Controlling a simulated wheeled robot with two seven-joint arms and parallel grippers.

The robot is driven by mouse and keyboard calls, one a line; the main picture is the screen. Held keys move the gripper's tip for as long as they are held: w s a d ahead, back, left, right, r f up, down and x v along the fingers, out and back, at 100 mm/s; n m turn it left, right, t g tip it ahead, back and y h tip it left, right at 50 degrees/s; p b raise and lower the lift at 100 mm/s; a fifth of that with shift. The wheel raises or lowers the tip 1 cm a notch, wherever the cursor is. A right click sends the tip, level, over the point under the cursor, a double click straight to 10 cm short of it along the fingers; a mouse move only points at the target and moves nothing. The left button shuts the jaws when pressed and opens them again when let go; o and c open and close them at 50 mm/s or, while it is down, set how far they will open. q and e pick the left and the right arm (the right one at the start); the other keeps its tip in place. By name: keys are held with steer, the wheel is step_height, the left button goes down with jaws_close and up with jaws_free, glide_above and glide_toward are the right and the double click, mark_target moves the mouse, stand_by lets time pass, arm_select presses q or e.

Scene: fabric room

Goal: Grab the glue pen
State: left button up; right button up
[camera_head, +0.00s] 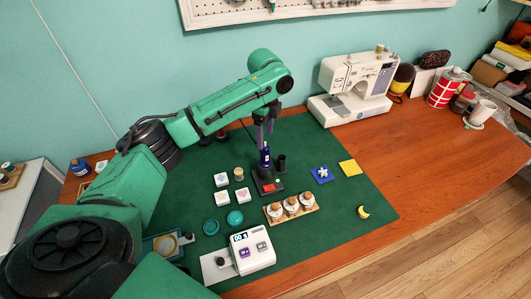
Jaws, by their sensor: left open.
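A dark blue upright pen-like object, apparently the glue pen (265,160), stands in a small dark stand (269,186) on the green mat. My left gripper (264,141) comes down from above, its fingers pointing down at the pen's upper end. It is open, and its fingertips are at or just above the pen's top; I cannot tell if they touch it. The pen's top is partly hidden by the fingers. My right gripper is out of view.
A dark cylinder (282,164) stands close right of the pen. White blocks (222,180), a wooden rack with jars (291,210) and a white device (250,250) lie nearer. A sewing machine (355,85) stands behind right.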

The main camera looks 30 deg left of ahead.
mark_target(265, 153)
arm_select(q)
step_height(265, 153, down, 9)
steer(key=shift+w+r+p, duration=0.1)
steer(key=shift+w+p, duration=0.05)
steer(key=shift+p, duration=0.85)
steer(key=shift+f, duration=0.2)
steer(key=shift+c, duration=1.2)
jaws_close()
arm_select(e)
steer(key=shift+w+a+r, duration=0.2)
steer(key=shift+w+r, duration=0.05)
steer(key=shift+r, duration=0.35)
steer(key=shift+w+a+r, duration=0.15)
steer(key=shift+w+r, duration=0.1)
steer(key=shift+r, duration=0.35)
